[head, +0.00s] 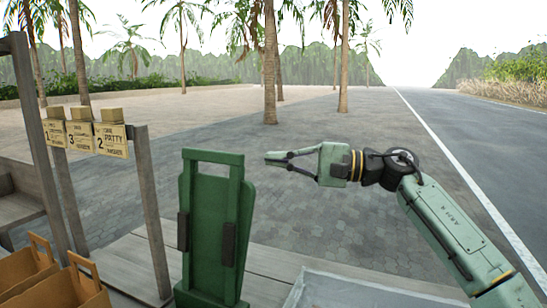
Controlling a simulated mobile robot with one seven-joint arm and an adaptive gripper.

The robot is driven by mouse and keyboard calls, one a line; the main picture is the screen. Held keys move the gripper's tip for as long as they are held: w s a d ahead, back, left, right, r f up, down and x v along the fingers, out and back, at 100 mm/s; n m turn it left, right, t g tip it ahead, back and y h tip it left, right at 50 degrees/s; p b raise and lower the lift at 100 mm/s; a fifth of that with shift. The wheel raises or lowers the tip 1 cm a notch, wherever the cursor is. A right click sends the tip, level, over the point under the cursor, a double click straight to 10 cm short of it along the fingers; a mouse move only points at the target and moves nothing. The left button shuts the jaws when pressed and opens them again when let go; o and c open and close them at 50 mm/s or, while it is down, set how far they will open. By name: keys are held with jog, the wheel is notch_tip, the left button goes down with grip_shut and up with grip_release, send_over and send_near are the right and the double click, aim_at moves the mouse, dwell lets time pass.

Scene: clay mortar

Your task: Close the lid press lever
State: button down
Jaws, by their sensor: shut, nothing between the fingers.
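A green upright device with a frame-like bar handle across its top (213,157), which looks like the lid press lever, stands in the lower middle of the head view. The handle frame is raised, nearly vertical, against a flat green back panel (244,205). Dark pads sit on both of its sides. My gripper (270,158) is to the right of the handle's top, pointing left. Its fingers are shut with nothing between them. In the picture the fingertips are a little right of the frame; their distance in depth is hard to tell.
Brown paper bags (62,290) are at the lower left. A grey tray-like surface (350,290) lies on the wooden counter (270,262) at lower right. Open air surrounds my gripper above the counter.

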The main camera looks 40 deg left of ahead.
aim_at(232, 158)
jog(key=shift+s+a+r+p, duration=0.2)
jog(key=shift+s+a, duration=0.65)
jog(key=shift+s, duration=0.4)
jog(key=shift+s+a+r+p, duration=0.2)
jog(key=shift+s+a, duration=0.7)
jog(key=shift+s, duration=0.4)
jog(key=shift+s+a+r+p, duration=0.1)
jog(key=shift+s+a+p, duration=0.1)
jog(key=shift+s+a, duration=0.85)
jog(key=shift+s+d, duration=0.2)
jog(key=shift+s, duration=0.05)
